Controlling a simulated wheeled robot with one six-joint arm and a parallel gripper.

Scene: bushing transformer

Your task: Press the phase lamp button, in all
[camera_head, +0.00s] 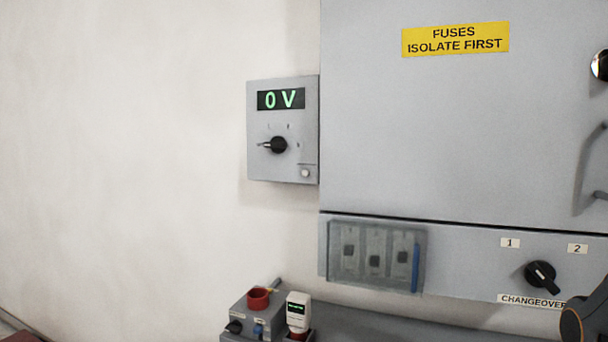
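A small round pale button (305,173) sits at the lower right of a grey meter box (255,165) on the wall; its label is too small to read, so I cannot tell whether it is the phase lamp button. The box display (281,99) reads "0 V" in green. Below it a black selector knob (278,145) has its pointer to the left. A dark rounded part with an orange edge shows at the lower right corner and looks like part of my arm. My gripper is not in view.
A large grey cabinet (450,130) with a yellow fuse sign fills the right. Below are a clear cover (376,257) over three switches and a black changeover knob (540,276). A grey unit with a red ring (258,299) and a white handheld device (298,311) stand lower down.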

